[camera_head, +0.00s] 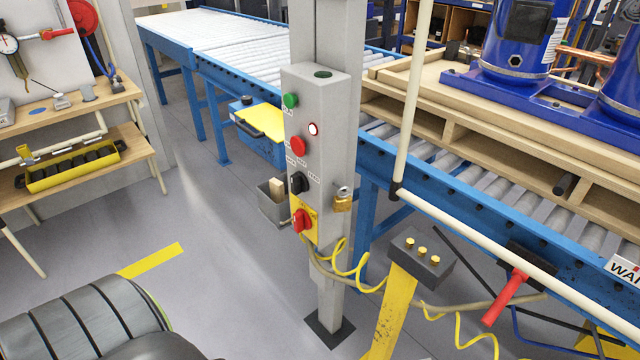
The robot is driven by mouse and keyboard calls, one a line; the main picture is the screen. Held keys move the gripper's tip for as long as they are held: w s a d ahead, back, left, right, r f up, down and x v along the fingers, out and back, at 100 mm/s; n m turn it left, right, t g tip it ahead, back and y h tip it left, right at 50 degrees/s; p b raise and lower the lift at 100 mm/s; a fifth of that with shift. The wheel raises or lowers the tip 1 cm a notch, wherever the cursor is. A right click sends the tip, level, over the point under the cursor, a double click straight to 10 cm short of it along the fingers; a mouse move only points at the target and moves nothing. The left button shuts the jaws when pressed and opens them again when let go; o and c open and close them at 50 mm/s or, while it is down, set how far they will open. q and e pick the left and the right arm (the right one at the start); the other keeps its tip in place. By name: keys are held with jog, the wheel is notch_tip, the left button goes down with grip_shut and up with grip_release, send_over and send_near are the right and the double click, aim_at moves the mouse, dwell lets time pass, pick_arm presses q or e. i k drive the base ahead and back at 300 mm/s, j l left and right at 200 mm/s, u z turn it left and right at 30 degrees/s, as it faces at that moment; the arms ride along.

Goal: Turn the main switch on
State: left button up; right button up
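The grey control box (318,150) is on a grey post in the middle of the view. A red rotary switch (301,220) sits on a yellow plate (310,228) at the bottom of its front face, and it looks like the main switch. I cannot tell its exact position from here. Above it are a black selector switch (299,182), a red button (298,146) and a green button (290,101). A red-rimmed round lamp (313,129) shows a white centre. A brass padlock (343,203) hangs on the right side. Neither gripper is in view.
A blue roller conveyor (460,205) runs behind the post, with a wooden pallet (480,130) on it. A cream rail (500,260) and a yellow stand (392,310) with a dark button box (420,262) are at the right. Yellow coiled cable (345,265) hangs below the switch.

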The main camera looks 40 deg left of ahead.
aim_at(302, 221)
jog(key=u, duration=1.4)
